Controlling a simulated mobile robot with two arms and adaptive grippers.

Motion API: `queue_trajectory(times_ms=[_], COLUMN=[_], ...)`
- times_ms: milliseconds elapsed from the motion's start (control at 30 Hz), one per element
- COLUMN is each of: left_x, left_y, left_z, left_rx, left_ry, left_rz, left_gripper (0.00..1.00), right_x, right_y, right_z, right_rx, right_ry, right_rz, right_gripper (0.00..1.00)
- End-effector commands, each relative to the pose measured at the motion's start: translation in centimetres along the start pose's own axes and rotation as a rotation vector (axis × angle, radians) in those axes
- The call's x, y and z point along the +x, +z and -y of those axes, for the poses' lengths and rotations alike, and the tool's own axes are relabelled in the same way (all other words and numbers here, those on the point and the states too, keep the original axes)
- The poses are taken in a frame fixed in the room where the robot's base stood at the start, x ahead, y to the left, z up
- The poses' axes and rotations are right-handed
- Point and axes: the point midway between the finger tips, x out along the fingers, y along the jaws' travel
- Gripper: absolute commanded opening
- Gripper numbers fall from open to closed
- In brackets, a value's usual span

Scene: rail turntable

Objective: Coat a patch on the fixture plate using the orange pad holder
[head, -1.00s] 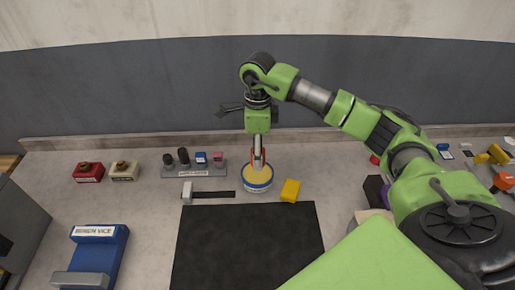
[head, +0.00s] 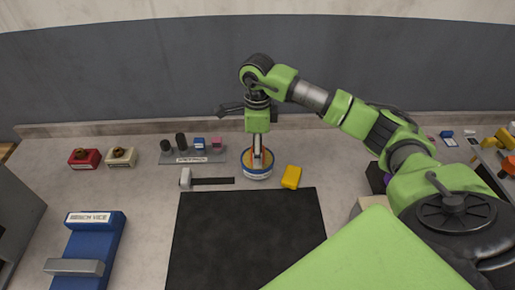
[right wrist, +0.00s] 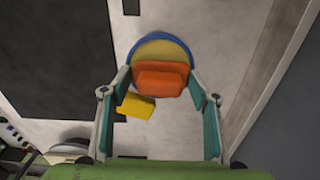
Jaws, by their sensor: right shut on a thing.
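My right gripper (head: 258,152) points down over a round blue-rimmed dish (right wrist: 161,38) with a tan surface inside. In the right wrist view its fingers stand either side of the orange pad holder (right wrist: 160,79), and it is shut on it. The holder overlaps the dish; its underside is hidden, so I cannot tell whether it touches the tan surface. In the head view the fingers mostly hide the holder. A black flat rectangle (head: 245,240) lies in front of the dish; I cannot tell if it is the fixture plate. My left gripper is not in view.
A yellow block (head: 291,177) lies close right of the dish, and a hammer (head: 186,178) lies to its left. A small labelled rack (head: 192,158) stands behind the hammer. A blue bench vice (head: 90,245) is at front left. The black rectangle is clear.

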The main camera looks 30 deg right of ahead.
Motion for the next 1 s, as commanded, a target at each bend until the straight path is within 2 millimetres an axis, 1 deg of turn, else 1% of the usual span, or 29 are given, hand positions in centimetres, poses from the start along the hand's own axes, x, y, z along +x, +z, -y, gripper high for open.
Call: queue_trajectory(times_ms=[367, 1000], left_x=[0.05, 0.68], left_y=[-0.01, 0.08], left_z=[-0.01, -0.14], left_rx=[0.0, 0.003], left_ry=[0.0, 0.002], left_rz=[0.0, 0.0], left_gripper=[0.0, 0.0], right_x=[0.04, 0.81], right_y=[0.02, 0.01], right_z=[0.0, 0.01], right_rx=[0.0, 0.0], right_ry=[0.0, 0.0], right_rz=[0.0, 0.0], right_gripper=[0.38, 0.38])
